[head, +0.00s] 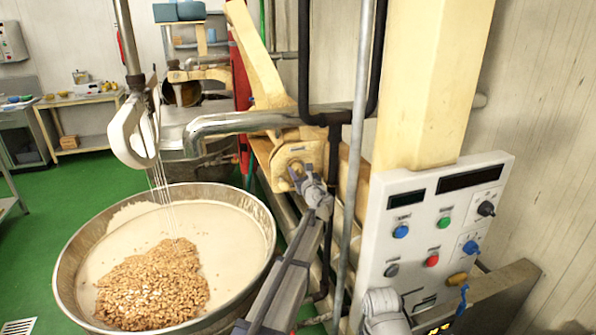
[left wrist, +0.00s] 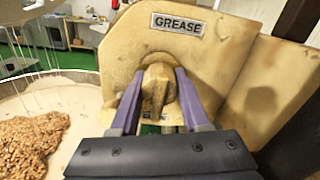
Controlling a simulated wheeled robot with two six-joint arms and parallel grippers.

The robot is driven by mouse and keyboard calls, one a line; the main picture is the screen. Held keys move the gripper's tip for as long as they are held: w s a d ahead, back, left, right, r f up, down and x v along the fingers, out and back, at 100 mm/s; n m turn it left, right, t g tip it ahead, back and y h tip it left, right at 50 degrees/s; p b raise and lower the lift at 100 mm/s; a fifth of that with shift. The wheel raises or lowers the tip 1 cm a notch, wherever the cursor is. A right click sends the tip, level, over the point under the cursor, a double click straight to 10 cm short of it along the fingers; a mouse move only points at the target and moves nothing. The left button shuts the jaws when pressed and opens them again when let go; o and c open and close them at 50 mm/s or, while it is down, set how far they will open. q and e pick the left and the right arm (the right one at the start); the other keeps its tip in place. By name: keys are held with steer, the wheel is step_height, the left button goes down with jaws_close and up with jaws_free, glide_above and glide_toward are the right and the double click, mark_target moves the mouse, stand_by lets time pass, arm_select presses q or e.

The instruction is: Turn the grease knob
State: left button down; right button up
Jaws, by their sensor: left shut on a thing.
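The grease knob (left wrist: 158,88) is a worn cream-coloured knob on a cream metal housing, below a plate reading GREASE (left wrist: 177,25) in the left wrist view. My left gripper (left wrist: 157,98) is shut on it, with one purple-grey finger on each side. In the head view my left gripper (head: 309,184) reaches up to the cream housing (head: 298,150) beside the kettle, and the knob is mostly hidden behind it.
A large steel kettle (head: 68,250) with white mass and a heap of nuts (head: 150,285) stands at the left, under a mixing arm (head: 130,130). A control panel (head: 410,270) with coloured buttons is at the right. Pipes (head: 355,150) run upright near my arm.

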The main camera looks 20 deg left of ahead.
mark_target(300, 173)
arm_select(q)
steer(key=shift+f, duration=0.1)
steer(key=shift+c, duration=1.9)
jaws_free()
steer(key=v, duration=0.8)
steer(key=shift+w, duration=0.1)
